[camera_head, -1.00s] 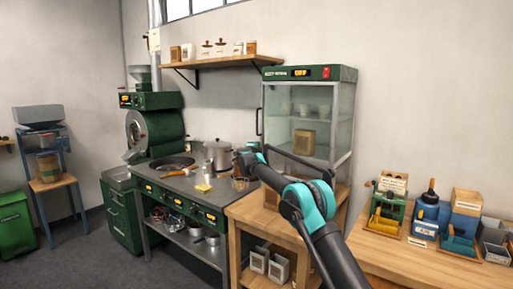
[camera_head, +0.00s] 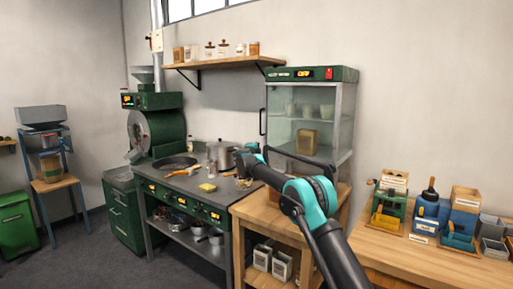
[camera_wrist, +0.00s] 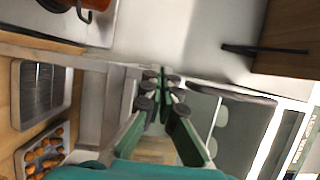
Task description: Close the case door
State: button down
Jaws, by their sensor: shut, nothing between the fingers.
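The case is a glass cabinet with a green top (camera_head: 312,74) and grey frame, standing on the wooden counter in the head view. Its glass door (camera_head: 287,112) faces the front, with a dark upright handle (camera_head: 262,121) at the left edge. I cannot tell how far the door stands from the frame. My gripper (camera_head: 243,160) is at the lower left of the case, left of the handle's line and low. In the wrist view my gripper (camera_wrist: 161,88) is shut and empty, its green fingers close together. Glass (camera_wrist: 222,128) shows just right of the fingers. My arm hides the case's lower front.
A steel pot (camera_head: 218,153) and a pan (camera_head: 173,163) stand on the stove left of my gripper. A wooden table (camera_head: 400,252) with several scoops and bins is at the right. A wall shelf (camera_head: 224,63) hangs above. The wrist view shows a chestnut tray (camera_wrist: 43,150).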

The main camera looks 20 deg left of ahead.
jog(key=s+a, duration=0.4)
jog(key=s, duration=0.5)
jog(key=s+d+r+n+y, duration=0.2)
jog(key=d+r+n+y, duration=0.35)
jog(key=d, duration=0.45)
jog(key=s+d+f+n+g+y, duration=0.3)
jog(key=s+d+n, duration=0.5)
jog(key=d, duration=0.4)
jog(key=s+d+f+n+g+h, duration=0.1)
jog(key=s+d+f+g+h, duration=0.2)
jog(key=s+d+f, duration=0.8)
jog(key=s+d+f+n+g+h, duration=0.2)
jog(key=s+d+f, duration=0.9)
jog(key=s, duration=0.9)
jog(key=s+d+f+n+g+h, duration=0.1)
jog(key=s+d+f+g+h, duration=0.3)
jog(key=s+d+f, duration=0.7)
jog(key=s+d+g, duration=0.1)
jog(key=s+d, duration=0.1)
jog(key=s, duration=0.3)
jog(key=shift+f+g, duration=0.25)
jog(key=shift+g, duration=0.15)
jog(key=shift+w, duration=0.1)
